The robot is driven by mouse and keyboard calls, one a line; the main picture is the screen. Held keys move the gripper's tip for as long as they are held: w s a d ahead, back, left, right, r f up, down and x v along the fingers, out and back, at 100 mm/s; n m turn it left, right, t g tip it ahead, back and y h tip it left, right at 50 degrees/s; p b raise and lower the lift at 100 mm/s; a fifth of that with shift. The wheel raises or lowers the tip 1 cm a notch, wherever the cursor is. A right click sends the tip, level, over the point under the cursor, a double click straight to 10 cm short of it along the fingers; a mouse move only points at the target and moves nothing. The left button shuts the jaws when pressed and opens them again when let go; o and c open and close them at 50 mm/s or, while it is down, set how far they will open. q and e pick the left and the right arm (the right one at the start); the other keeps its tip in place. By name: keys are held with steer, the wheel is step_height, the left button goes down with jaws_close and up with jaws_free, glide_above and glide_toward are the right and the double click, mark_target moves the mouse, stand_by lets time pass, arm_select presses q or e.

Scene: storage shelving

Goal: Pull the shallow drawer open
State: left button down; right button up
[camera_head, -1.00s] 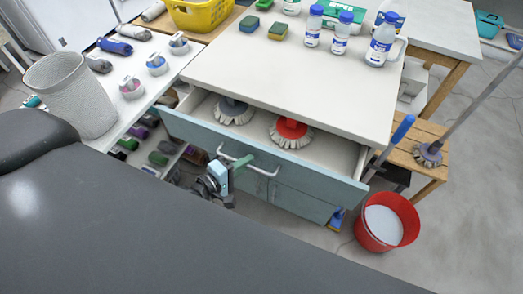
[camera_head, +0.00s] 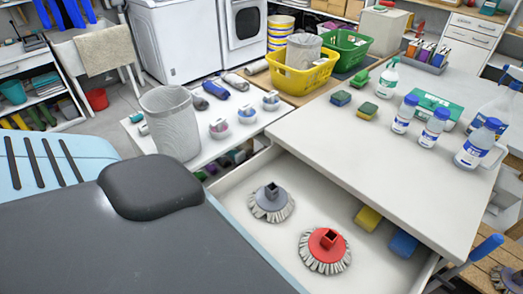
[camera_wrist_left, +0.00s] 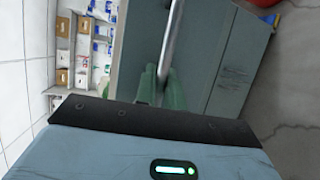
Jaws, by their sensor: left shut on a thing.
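The shallow drawer (camera_head: 312,207) stands far open below the white counter (camera_head: 375,150) in the head view. Its floor holds a grey brush head (camera_head: 271,197), a red brush head (camera_head: 325,245), a yellow sponge (camera_head: 368,218) and a blue sponge (camera_head: 403,244). In the left wrist view, the green fingers of my left gripper (camera_wrist_left: 161,90) are closed around the silver handle bar (camera_wrist_left: 173,40), in front of a grey-teal panel (camera_wrist_left: 140,45). In the head view, my own dark body hides the drawer's front and the handle. My right gripper is not in view.
Bottles (camera_head: 435,127), sponges and a green box stand on the counter. A yellow basket (camera_head: 301,72) is behind it. A wastebasket (camera_head: 172,122) and several canisters stand on the white shelf at left. A blue-handled tool (camera_head: 470,262) is beside the drawer's right end.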

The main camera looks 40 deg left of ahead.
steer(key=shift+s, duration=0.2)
arm_select(q)
steer(key=c, duration=1.8)
jaws_free()
steer(key=shift+o, duration=0.2)
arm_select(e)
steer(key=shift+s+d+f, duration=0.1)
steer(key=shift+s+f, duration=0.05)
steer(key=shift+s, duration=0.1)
arm_select(q)
steer(key=v, duration=0.7)
steer(key=shift+s+r+b, duration=0.15)
steer(key=shift+s+b, duration=0.2)
steer(key=shift+b, duration=0.1)
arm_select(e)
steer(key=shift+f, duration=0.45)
arm_select(q)
steer(key=shift+a, duration=0.15)
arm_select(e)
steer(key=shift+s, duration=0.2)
